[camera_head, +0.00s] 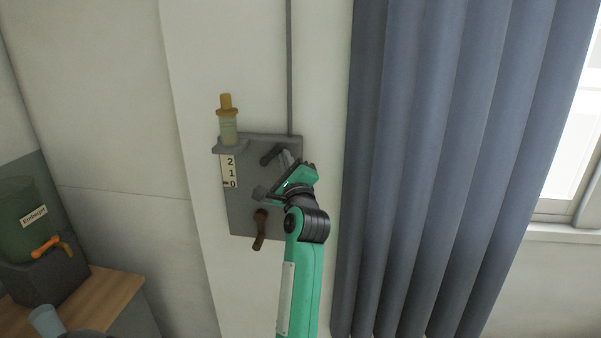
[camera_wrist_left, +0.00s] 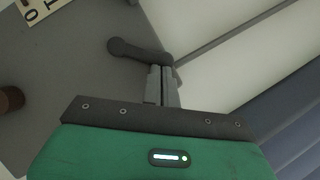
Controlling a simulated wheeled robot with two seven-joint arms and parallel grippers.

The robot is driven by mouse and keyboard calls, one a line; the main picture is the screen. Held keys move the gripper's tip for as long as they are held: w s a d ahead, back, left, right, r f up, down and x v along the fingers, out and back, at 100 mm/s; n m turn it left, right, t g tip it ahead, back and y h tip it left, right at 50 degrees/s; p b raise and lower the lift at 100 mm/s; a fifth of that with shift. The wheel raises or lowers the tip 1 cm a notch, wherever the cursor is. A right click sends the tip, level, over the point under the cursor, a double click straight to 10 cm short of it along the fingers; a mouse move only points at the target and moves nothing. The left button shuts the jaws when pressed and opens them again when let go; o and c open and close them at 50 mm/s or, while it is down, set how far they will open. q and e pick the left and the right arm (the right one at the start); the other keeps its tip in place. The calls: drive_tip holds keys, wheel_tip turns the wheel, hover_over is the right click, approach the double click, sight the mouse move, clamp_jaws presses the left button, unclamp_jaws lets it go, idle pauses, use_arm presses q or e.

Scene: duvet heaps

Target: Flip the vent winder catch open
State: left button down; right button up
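A grey plate (camera_head: 245,205) is fixed on the pale wall strip. On its upper part is a short dark grey lever (camera_head: 271,155), apparently the catch. In the left wrist view the lever (camera_wrist_left: 138,51) runs from a round end to the right. A brown crank handle (camera_head: 260,230) hangs lower on the plate. My left gripper (camera_head: 286,157) is in front of the plate, just right of the lever. In the left wrist view its fingers (camera_wrist_left: 161,70) are close together, tips at the lever's right end. Contact is unclear. My right gripper is not in view.
A thin grey rod (camera_head: 289,65) runs up from the plate. A blue curtain (camera_head: 440,150) hangs close on the right. A wooden counter (camera_head: 100,300) with a green container (camera_head: 27,215) is at lower left.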

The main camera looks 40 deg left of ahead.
use_arm(q)
drive_tip(key=shift+s+a+r+n+g+b, duration=0.25)
drive_tip(key=shift+a+r+n+g, duration=0.2)
drive_tip(key=shift+n, duration=0.45)
drive_tip(key=shift+s+a+r, duration=0.1)
drive_tip(key=shift+a+r, duration=0.1)
drive_tip(key=shift+r, duration=0.15)
drive_tip(key=shift+r+b, duration=0.1)
drive_tip(key=shift+b, duration=0.2)
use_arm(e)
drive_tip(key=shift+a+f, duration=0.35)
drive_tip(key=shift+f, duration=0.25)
